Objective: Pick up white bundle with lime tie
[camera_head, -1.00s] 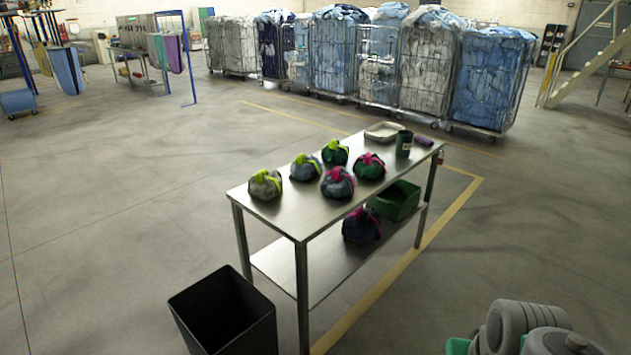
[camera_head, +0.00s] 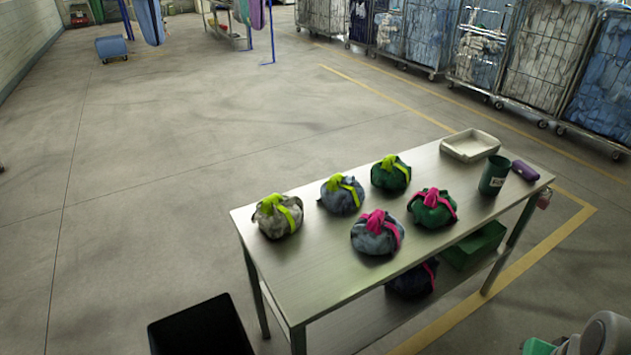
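The white bundle with lime tie (camera_head: 274,220) is a greyish-white cloth bundle at the left end of the steel table (camera_head: 325,268). Its lime tie is knotted on top. To its right stand a blue-grey bundle with lime tie (camera_head: 341,198) and a green bundle with lime tie (camera_head: 391,178). A blue-grey bundle with pink tie (camera_head: 373,238) and a green bundle with pink tie (camera_head: 431,212) sit nearer the table's front edge. My gripper is not in view; only part of my arm shows at the lower right.
A white tray (camera_head: 469,147), a dark green cup (camera_head: 493,176) and a purple item (camera_head: 523,170) stand at the table's right end. The lower shelf holds a dark bundle (camera_head: 411,282) and a green bin (camera_head: 474,246). A black bin (camera_head: 197,328) stands at front left. Floor to the left is clear.

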